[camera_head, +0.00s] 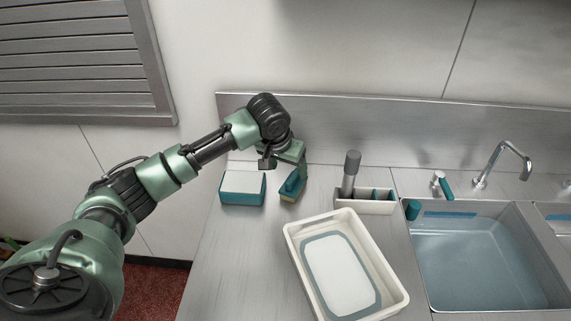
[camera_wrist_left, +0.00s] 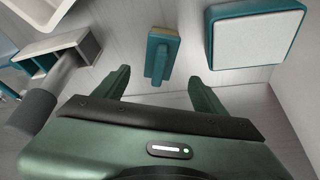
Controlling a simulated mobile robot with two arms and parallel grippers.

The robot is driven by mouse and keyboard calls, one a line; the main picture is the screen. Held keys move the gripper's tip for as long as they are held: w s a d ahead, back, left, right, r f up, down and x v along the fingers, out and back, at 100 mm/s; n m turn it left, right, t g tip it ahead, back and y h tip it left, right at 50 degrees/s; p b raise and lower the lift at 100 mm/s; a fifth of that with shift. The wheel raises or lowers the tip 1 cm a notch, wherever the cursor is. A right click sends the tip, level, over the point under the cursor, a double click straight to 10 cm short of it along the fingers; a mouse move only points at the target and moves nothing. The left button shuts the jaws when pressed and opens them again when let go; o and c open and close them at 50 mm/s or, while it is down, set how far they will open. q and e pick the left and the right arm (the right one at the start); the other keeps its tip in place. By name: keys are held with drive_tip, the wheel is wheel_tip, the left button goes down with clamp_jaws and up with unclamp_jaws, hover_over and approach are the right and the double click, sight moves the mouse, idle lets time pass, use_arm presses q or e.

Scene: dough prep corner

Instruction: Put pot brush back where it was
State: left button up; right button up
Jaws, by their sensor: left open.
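My left gripper (camera_head: 283,158) is at the back of the steel counter. In the left wrist view its two fingers (camera_wrist_left: 159,77) are apart with nothing between them. A small block with a teal grip and a yellowish-brown base (camera_head: 292,185) lies just in front of the gripper; it also shows in the left wrist view (camera_wrist_left: 160,56), beyond the fingertips. A tool with a thick grey handle (camera_head: 350,172) stands upright in the left part of a white caddy (camera_head: 378,208); its lower end is hidden. I cannot tell for certain which is the pot brush. My right gripper is not in view.
A teal-and-white box (camera_head: 241,188) stands left of the small block. A white tub (camera_head: 296,250) takes up the front of the counter. A sink with water (camera_head: 470,260) and a faucet (camera_head: 512,150) are at the right. The counter's front left is clear.

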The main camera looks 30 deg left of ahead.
use_arm(q)
drive_tip(key=shift+v, duration=1.7)
